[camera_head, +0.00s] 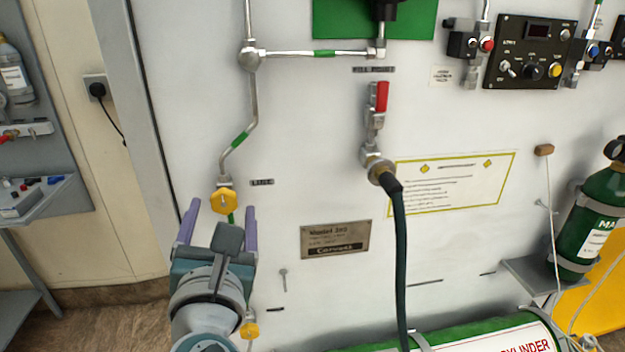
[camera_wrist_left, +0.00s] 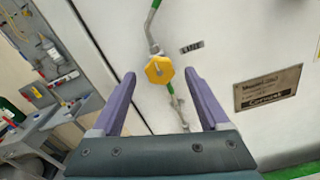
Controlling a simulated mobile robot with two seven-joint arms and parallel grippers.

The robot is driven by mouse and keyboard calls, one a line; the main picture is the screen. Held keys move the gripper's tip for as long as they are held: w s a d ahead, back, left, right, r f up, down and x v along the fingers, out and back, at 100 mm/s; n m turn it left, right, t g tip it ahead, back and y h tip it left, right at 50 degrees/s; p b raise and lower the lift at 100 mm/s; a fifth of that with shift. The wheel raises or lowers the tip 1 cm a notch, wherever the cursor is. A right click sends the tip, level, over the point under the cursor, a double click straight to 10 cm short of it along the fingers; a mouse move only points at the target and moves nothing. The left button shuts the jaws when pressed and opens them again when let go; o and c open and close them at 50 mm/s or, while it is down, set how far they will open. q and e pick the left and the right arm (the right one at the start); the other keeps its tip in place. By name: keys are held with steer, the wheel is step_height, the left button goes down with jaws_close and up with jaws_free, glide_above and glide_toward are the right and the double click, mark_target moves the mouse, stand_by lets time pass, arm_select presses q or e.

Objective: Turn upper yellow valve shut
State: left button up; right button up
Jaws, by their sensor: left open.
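The upper yellow valve (camera_head: 224,201) is a yellow knob on a metal pipe on the white panel, just below the pipe's bend and left of a small dark label. It also shows in the left wrist view (camera_wrist_left: 159,69), just beyond and between the fingertips. My left gripper (camera_head: 220,209) is open, with its purple fingers spread on either side of the valve's line; the wrist view shows it too (camera_wrist_left: 155,76). I see no finger touching the knob. A lower yellow valve (camera_head: 249,330) shows partly, beside my left wrist. My right gripper is not in view.
A metal nameplate (camera_head: 336,239) is on the panel right of the gripper. A dark green hose (camera_head: 400,260) hangs from a fitting with a red lever (camera_head: 379,97). A green cylinder (camera_head: 470,338) lies at the bottom right. The panel around the upper valve is mostly clear.

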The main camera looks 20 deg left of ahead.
arm_select(q)
steer(key=v, duration=0.8)
steer(key=shift+s, duration=0.25)
steer(key=s+a+f+n+g+h+p, duration=0.3)
steer(key=s+n+g, duration=0.7)
steer(key=n, duration=1)
steer(key=s+d+r+n+g+h+p, duration=0.1)
steer(key=s+d+r+n+g+h, duration=0.1)
steer(key=s+d+r+n+h, duration=0.6)
step_height(320, 180, up, 35)
steer(key=w+a+n+y+p, duration=0.1)
steer(key=n+p, duration=0.1)
steer(key=p, duration=3.6)
steer(key=shift+n, duration=0.4)
